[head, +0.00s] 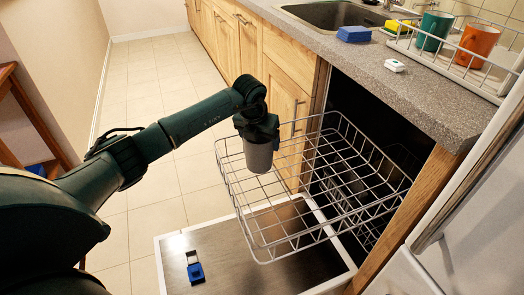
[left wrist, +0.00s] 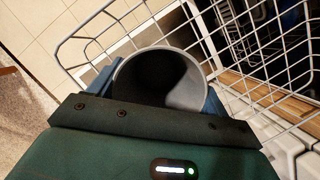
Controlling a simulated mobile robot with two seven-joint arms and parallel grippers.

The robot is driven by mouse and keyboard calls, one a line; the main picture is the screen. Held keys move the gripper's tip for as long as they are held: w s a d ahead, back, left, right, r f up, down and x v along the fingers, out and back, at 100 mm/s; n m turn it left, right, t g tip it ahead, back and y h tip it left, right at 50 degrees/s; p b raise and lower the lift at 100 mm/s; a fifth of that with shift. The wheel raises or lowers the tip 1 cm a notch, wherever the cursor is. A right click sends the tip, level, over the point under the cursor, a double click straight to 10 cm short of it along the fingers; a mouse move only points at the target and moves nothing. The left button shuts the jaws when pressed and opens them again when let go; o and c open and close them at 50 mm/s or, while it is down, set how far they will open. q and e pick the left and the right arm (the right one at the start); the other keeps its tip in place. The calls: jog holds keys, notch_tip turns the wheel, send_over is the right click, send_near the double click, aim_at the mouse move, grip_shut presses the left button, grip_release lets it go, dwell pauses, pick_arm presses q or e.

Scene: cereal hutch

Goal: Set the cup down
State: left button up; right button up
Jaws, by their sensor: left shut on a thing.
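A grey cup (head: 259,156) is held in my left gripper (head: 258,140), over the left part of the pulled-out dishwasher rack (head: 262,243). The cup looks upright, mouth up. In the left wrist view the cup (left wrist: 160,78) sits between the two blue fingers of my left gripper (left wrist: 158,88), with its open mouth and empty inside facing the camera. The rack's wires (left wrist: 95,22) show around it. I cannot tell whether the cup touches the rack. My right gripper is not in view.
On the counter (head: 440,95) stand a dish rack with a green mug (head: 434,31) and an orange mug (head: 477,43), a blue box (head: 354,34) and a small white item (head: 395,66). The rack's middle is empty.

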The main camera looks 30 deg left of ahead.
pick_arm(q)
jog(key=shift+f, duration=1.7)
jog(key=shift+f, duration=0.1)
jog(key=o, duration=1)
